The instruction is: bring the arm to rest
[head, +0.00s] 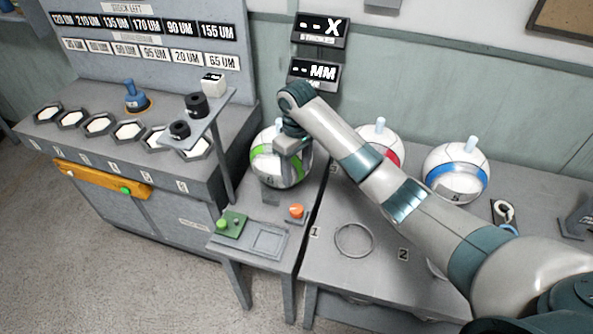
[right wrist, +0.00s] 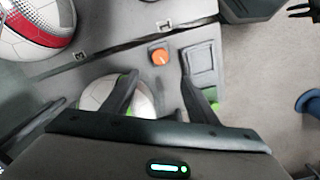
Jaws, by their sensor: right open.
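My right arm (head: 375,175) reaches across the head view from the lower right. Its gripper (head: 284,160) is over the ball with a green band (head: 262,155), which stands at the back of the small press table (head: 262,215). In the right wrist view the two fingers of the gripper (right wrist: 158,95) are spread apart. The green-banded ball (right wrist: 135,98) shows beside and behind one finger, partly hidden. I see nothing held between the fingers; whether they touch the ball I cannot tell. My left gripper does not show clearly in either view.
A red-banded ball (head: 380,140) and a blue-banded ball (head: 456,172) stand on the right table (head: 330,275). A post shelf (head: 200,130) with weights is left of the gripper. An orange button (head: 296,210) and a green button block (head: 231,223) sit in front.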

